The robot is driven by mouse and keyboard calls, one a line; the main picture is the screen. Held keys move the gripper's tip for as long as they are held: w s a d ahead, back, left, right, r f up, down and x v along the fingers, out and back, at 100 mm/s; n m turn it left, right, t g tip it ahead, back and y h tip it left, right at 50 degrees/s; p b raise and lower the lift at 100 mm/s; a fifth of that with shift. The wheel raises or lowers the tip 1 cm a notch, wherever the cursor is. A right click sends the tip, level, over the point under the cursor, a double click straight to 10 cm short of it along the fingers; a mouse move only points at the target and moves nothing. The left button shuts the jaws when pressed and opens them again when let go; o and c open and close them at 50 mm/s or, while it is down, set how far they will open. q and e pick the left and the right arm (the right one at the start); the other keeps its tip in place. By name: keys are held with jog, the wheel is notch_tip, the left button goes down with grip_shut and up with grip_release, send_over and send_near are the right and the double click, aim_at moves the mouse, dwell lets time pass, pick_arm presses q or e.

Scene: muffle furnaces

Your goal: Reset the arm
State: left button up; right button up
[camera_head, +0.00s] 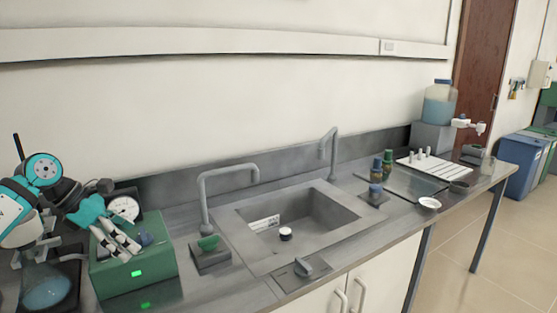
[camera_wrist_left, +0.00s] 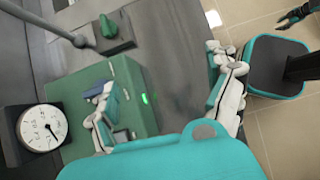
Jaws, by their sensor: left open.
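My left arm comes in from the left in the head view. Its gripper (camera_head: 124,247) is open and empty in front of a green box (camera_head: 130,280) with a lit green button. In the left wrist view the two fingers of the left gripper (camera_wrist_left: 165,97) are spread wide, with the green box (camera_wrist_left: 128,85) beneath the left-hand finger and nothing between them. A dark, jointed shape at the top right of that view may be my right gripper (camera_wrist_left: 295,16); its jaws are too small to make out. It does not show in the head view.
A dial gauge (camera_head: 123,208) stands by the green box. A flask of blue liquid (camera_head: 46,291) is at the left. A sink (camera_head: 257,207) with two taps is set in the counter. Small bottles, a white rack (camera_head: 433,167) and a large jug (camera_head: 439,104) stand further right.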

pick_arm(q)
jog(key=s+d+n+t+h, duration=0.1)
jog(key=d+n+t+h, duration=0.9)
jog(key=d, duration=1.5)
jog(key=s+a+f+n+t+y, duration=0.1)
jog(key=s+a+f+n+y, duration=0.3)
jog(key=n, duration=0.5)
jog(key=s+a+f+n+y, duration=0.2)
jog(key=a+f+n+y, duration=0.1)
jog(key=f+n+y, duration=0.55)
jog(key=s+a+f+n+t+y, duration=0.1)
jog(key=s+a+f+n+y, duration=0.25)
jog(key=n, duration=0.75)
jog(key=s+a+f+n+g, duration=0.1)
jog(key=s+f+n+g, duration=0.45)
jog(key=s, duration=0.75)
jog(key=s+f+n+g, duration=0.3)
jog(key=s+f+g, duration=0.5)
jog(key=s, duration=0.5)
notch_tip(320, 180, down, 24)
jog(key=s+a+f+m, duration=0.1)
jog(key=s+a+f, duration=0.2)
jog(key=s+f, duration=1.5)
jog(key=shift+f+g, duration=0.35)
jog(key=shift+g, duration=0.1)
pick_arm(e)
jog(key=shift+s+d, duration=0.1)
jog(key=shift+s, duration=0.5)
